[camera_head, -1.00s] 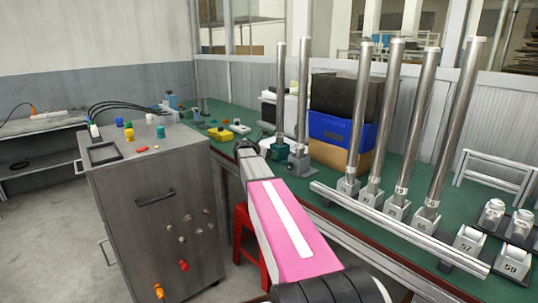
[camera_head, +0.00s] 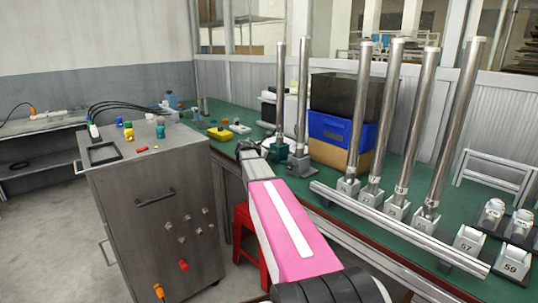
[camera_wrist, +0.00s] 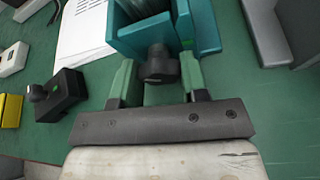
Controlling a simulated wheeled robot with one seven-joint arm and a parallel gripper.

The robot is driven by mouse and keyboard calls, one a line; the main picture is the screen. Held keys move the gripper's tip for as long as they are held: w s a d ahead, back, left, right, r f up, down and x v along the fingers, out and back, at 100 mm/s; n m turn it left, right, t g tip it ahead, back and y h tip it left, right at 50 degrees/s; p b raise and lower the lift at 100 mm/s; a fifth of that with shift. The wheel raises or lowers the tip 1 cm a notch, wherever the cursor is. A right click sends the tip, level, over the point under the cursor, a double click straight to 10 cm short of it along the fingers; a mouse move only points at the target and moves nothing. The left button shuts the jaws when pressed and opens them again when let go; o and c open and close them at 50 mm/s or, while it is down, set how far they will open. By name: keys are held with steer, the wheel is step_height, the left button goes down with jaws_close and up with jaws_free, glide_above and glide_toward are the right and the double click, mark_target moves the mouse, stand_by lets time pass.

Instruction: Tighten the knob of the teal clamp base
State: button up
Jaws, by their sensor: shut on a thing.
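The teal clamp base (camera_wrist: 205,28) stands on the green bench at the top of the wrist view, with its black knob (camera_wrist: 158,70) facing me. In the head view the clamp base (camera_head: 279,153) holds an upright metal post. My gripper (camera_wrist: 157,74) has its two green fingers on either side of the knob, shut on it. In the head view my gripper (camera_head: 246,149) is just left of the clamp base, and its fingers are too small there to make out. The knob's thread is hidden.
A grey clamp base (camera_head: 299,165) with a post stands close to the right of the teal one. In the wrist view a black block with a knob (camera_wrist: 62,95) and a yellow block (camera_wrist: 10,110) lie to the left. A white sheet (camera_wrist: 85,30) lies behind.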

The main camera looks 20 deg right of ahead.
steer(key=m+t, duration=0.1)
steer(key=m, duration=0.1)
steer(key=m+t, duration=0.1)
steer(key=m, duration=0.1)
steer(key=shift+s+t, duration=0.2)
steer(key=shift+t, duration=0.2)
steer(key=m+t, duration=0.1)
steer(key=m, duration=0.1)
steer(key=m+t, duration=0.1)
steer(key=m, duration=0.2)
steer(key=shift+f+t, duration=0.2)
steer(key=shift+t, duration=0.1)
steer(key=shift+m, duration=0.3)
steer(key=o, duration=0.9)
steer(key=v, duration=1)
steer(key=shift+s+a, duration=0.25)
